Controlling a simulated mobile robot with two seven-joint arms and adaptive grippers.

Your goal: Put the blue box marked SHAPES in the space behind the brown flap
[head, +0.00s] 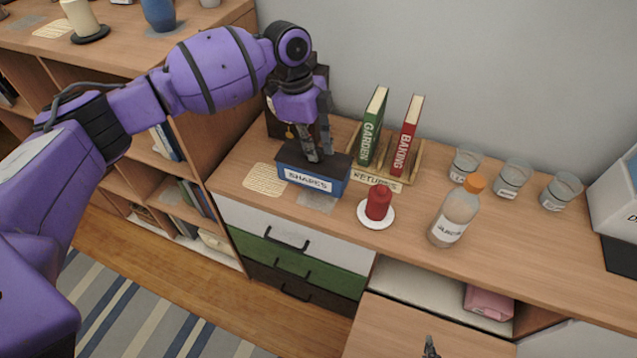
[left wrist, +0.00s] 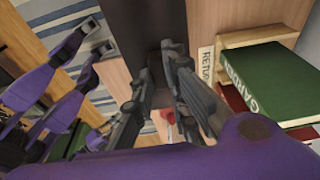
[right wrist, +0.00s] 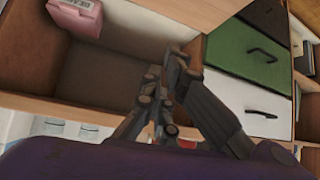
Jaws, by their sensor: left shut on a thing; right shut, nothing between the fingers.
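The blue box marked SHAPES (head: 311,184), with a dark top, is at the counter's front left; whether it touches the counter is unclear. My left gripper (head: 316,150) is shut on it from above. In the left wrist view, the left fingers (left wrist: 165,62) are against a dark surface, likely the box top. The brown flap (head: 400,328) appears folded down below the counter, with an open space (head: 415,284) above it. My right gripper (head: 430,347) shows only its tip over the flap. In the right wrist view its fingers (right wrist: 168,68) are shut and empty before the space.
A pink package (head: 489,301) sits at the space's right side. On the counter are a red candle (head: 378,203) on a white plate, a bottle (head: 455,215), several glass jars, and a RETURNS holder (head: 376,179) with two books. White, green and dark drawers (head: 300,262) are left of the space.

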